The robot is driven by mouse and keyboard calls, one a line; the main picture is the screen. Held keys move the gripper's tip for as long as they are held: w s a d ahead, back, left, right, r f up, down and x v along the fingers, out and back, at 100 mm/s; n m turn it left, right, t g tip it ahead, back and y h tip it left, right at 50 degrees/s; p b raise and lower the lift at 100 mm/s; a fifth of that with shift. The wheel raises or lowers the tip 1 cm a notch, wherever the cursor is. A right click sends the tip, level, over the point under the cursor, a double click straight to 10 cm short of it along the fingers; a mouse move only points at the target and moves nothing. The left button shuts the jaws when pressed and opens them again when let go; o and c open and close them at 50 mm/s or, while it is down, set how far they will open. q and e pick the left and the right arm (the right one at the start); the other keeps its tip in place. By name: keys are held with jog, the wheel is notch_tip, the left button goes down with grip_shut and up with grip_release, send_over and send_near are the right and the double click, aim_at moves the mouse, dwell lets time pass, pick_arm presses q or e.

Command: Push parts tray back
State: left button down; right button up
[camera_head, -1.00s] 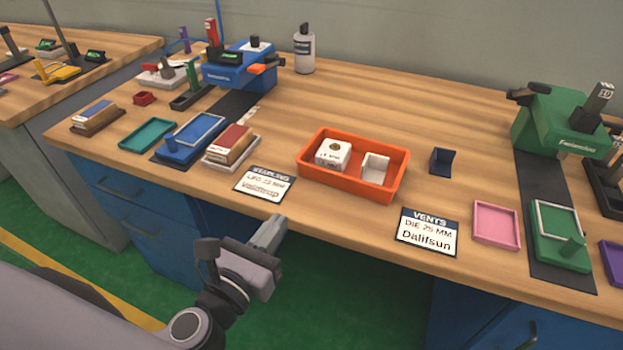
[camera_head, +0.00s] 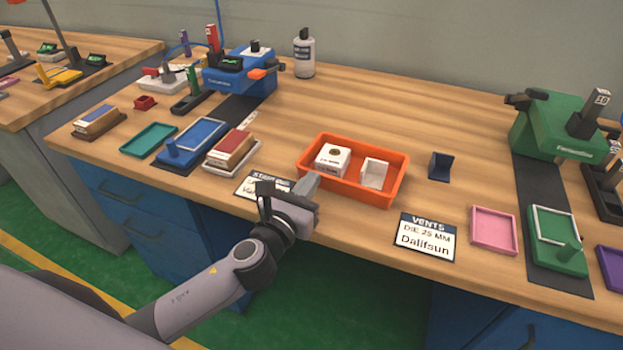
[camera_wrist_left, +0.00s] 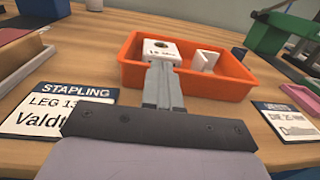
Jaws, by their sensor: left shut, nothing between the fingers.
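The orange parts tray (camera_head: 349,193) stands on the wooden bench, a little right of the middle in the head view. It holds a white box (camera_head: 332,159) with a dark round mark and a white open holder (camera_head: 374,172). My left gripper (camera_head: 309,183) is shut and empty at the tray's near left front wall. In the left wrist view the shut fingers (camera_wrist_left: 163,75) point at the tray (camera_wrist_left: 228,89) and overlap its front wall. I cannot tell whether they touch it. My right gripper is not in view.
A STAPLING card (camera_head: 251,188) lies left of the tray, partly hidden by my gripper; a VENTS card (camera_head: 425,238) lies to the right. A dark blue holder (camera_head: 440,166) stands right of the tray. The bench behind the tray is clear.

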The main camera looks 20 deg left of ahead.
pick_arm(q)
jog(key=shift+w, duration=0.6)
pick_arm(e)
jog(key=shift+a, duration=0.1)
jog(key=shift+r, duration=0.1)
